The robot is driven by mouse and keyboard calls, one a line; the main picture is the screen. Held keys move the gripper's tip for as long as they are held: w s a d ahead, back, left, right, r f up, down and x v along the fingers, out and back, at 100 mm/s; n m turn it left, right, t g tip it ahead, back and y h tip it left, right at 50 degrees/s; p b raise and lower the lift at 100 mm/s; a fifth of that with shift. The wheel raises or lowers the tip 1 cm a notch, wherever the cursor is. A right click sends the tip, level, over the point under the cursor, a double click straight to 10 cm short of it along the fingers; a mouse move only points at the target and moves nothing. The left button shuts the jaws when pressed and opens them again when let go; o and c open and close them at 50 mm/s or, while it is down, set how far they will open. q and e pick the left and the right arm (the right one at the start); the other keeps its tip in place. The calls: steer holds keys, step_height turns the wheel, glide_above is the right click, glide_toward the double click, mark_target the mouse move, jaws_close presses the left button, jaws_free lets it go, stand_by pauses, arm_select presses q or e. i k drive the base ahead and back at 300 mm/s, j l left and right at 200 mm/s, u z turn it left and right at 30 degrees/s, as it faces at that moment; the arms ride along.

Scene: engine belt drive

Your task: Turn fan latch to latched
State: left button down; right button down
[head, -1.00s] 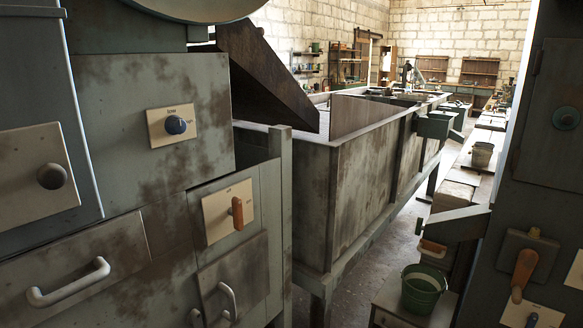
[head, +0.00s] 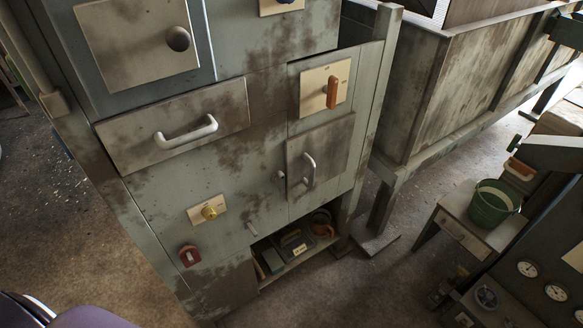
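The head view shows a grey-green, stained machine cabinet (head: 245,110). No label on it is readable, so I cannot tell which fitting is the fan latch. An orange upright handle (head: 332,92) sits on a cream plate at the upper right. A small door (head: 325,150) below it has a white curved handle (head: 309,169), with a small round grey knob (head: 281,174) at its left. Neither gripper is in view.
A drawer front (head: 135,142) with a white handle and a panel with a dark knob (head: 178,39) are at the upper left. An open shelf (head: 322,253) holds loose items. A green bucket (head: 490,203) stands on a low cabinet at right. Floor in front is open.

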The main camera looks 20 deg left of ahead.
mark_target(279, 180)
steer(key=i+l+u, duration=0.15)
steer(key=i+l, duration=0.2)
steer(key=i, duration=0.25)
steer(key=i+l+u, duration=0.1)
steer(key=i+l, duration=0.3)
steer(key=i, duration=0.15)
